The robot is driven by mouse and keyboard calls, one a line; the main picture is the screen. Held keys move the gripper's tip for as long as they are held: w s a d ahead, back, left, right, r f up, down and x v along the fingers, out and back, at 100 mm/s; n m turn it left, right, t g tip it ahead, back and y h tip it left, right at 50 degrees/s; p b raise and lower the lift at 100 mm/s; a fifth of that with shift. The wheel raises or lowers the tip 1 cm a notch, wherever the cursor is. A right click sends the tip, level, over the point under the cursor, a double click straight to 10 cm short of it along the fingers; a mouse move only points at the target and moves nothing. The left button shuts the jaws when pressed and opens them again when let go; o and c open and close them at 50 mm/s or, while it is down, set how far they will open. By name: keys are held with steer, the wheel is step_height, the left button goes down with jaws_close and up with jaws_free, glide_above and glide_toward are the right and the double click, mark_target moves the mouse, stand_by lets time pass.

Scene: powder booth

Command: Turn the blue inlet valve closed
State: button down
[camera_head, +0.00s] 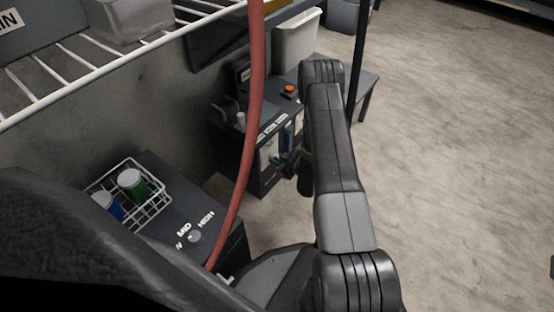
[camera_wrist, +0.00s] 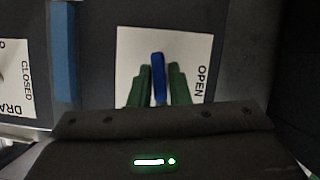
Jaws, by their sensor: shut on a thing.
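The blue inlet valve's handle (camera_wrist: 158,66) shows in the wrist view as a narrow blue bar in front of a white label plate (camera_wrist: 130,45). The word OPEN is printed at the plate's right edge. My gripper (camera_wrist: 160,84) has its two green fingers on either side of the handle and is shut on it. The handle's lower part is hidden between the fingers and behind the gripper body. In the head view, my gripper (camera_head: 284,161) reaches the front of a dark cabinet (camera_head: 246,178); the handle is too small to tell there.
A second plate (camera_wrist: 14,80), marked CLOSED and DRA, and a blue vertical strip (camera_wrist: 63,50) lie left in the wrist view. In the head view, a red hose (camera_head: 256,90) hangs left of my arm. A wire basket (camera_head: 150,208) holds canisters. Open floor (camera_head: 460,150) lies right.

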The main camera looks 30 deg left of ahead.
steer(key=shift+m+g, duration=0.5)
steer(key=shift+m, duration=0.1)
stand_by(0.3)
steer(key=c, duration=1.5)
jaws_free()
steer(key=shift+d, duration=0.1)
steer(key=p+v, duration=0.4)
steer(key=v, duration=0.9)
steer(key=shift+d+r+p, duration=0.1)
steer(key=shift+d+p, duration=0.25)
steer(key=shift+p, duration=0.05)
